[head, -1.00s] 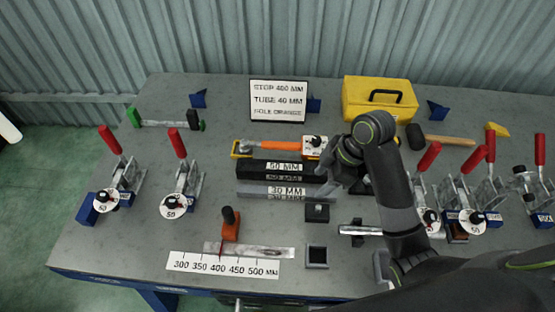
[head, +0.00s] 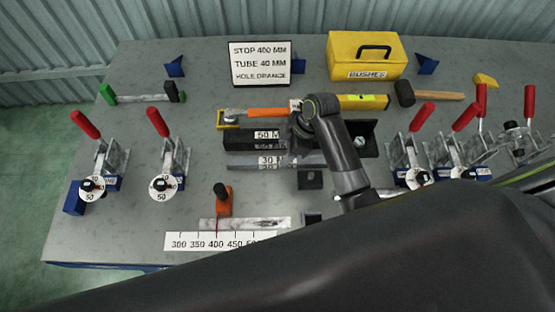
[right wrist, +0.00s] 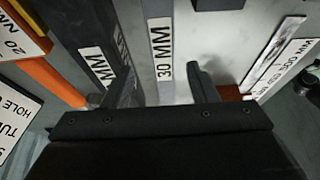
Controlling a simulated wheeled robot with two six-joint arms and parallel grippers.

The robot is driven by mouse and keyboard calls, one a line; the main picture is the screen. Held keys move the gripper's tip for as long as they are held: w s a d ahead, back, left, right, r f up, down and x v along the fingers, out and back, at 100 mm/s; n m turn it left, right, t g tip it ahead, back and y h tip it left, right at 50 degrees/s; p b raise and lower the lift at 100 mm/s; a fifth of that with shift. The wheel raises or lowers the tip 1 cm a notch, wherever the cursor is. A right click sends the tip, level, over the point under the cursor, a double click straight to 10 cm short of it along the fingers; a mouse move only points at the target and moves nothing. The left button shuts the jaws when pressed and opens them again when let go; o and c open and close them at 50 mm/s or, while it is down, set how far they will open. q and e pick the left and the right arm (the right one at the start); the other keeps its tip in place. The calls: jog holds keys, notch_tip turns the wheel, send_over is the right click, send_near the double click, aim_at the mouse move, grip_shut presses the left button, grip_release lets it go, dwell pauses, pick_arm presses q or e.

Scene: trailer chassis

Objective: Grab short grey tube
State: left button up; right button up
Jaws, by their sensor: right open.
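The grey tube labelled 30 MM (head: 243,163) lies on the bench in front of the black 50 MM bar (head: 238,139). In the right wrist view the grey tube (right wrist: 158,9) runs between my two fingers, with the black bar (right wrist: 85,22) beside it on the left. My right gripper (head: 300,130) is over the right part of these bars in the head view, its fingertips hidden there. In the right wrist view the gripper (right wrist: 161,70) is open, with a finger on each side of the grey tube and a gap to it. My left gripper is not in view.
A ruler plate (head: 205,241) and an orange-based stop (head: 224,205) lie in front. Red-handled clamps (head: 165,165) stand on both sides. A yellow box (head: 366,55) and a sign (head: 260,62) stand behind. My own dark arm covers the front.

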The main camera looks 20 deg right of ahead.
aim_at(278, 160)
jog(key=shift+p+x, duration=0.65)
jog(key=shift+x, duration=2.2)
jog(key=shift+s, duration=0.2)
jog(key=shift+c, duration=0.2)
grip_shut()
